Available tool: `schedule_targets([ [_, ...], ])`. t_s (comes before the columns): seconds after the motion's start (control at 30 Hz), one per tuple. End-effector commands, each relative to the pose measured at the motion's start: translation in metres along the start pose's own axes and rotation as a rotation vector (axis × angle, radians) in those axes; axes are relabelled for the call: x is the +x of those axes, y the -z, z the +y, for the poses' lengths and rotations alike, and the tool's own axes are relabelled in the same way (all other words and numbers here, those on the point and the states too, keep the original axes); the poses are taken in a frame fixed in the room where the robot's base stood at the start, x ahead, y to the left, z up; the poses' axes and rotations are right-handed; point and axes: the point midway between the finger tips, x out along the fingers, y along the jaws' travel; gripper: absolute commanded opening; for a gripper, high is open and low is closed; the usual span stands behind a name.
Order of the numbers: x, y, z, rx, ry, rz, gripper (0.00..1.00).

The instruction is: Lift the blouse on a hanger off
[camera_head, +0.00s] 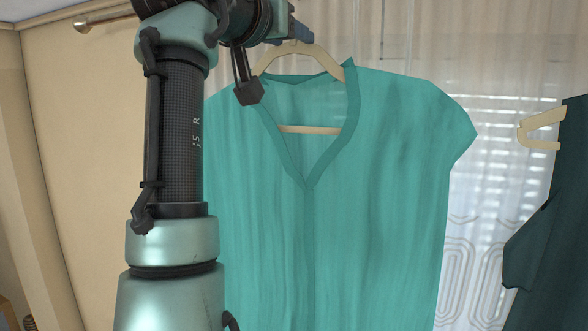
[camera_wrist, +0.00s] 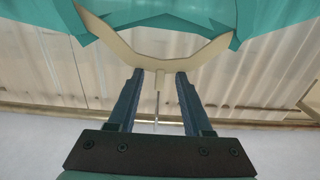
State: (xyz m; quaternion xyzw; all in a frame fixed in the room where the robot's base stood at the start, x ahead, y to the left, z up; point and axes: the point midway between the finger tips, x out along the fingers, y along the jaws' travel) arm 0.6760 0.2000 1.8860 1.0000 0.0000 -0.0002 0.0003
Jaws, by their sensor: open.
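The teal blouse (camera_head: 390,170) hangs upright in the middle of the head view on a pale wooden hanger (camera_head: 310,130). In the wrist view the hanger (camera_wrist: 105,35) spreads across the top, with teal cloth (camera_wrist: 180,18) around it. My gripper (camera_wrist: 158,76) is open. Its two dark fingers stand on either side of the hanger's neck and thin hook, with gaps visible. In the head view my gripper (camera_head: 296,34) is at the hanger's top, and my arm covers part of the blouse's left side. What the hook hangs on is not clear.
A dark garment (camera_head: 560,220) hangs at the right on another pale hanger (camera_head: 540,122), apart from the blouse. A rod (camera_head: 92,25) shows at the upper left. Pale curtains (camera_head: 490,75) and a patterned sheer lie behind the blouse.

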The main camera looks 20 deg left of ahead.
Motion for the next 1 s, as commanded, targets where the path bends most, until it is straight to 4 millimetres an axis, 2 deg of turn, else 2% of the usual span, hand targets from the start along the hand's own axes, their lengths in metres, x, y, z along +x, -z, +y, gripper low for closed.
schedule_targets([
  [0.17,0.0003,-0.001,0.0001,0.0,0.0,0.0,0.5],
  [0.27,0.0001,-0.0009,0.0001,0.001,0.0,0.0,0.36],
  [0.47,-0.0001,-0.0007,0.0,0.001,0.0,0.0,0.0],
  [1.0,-0.0003,-0.0003,-0.0001,0.001,0.0,0.001,0.0],
])
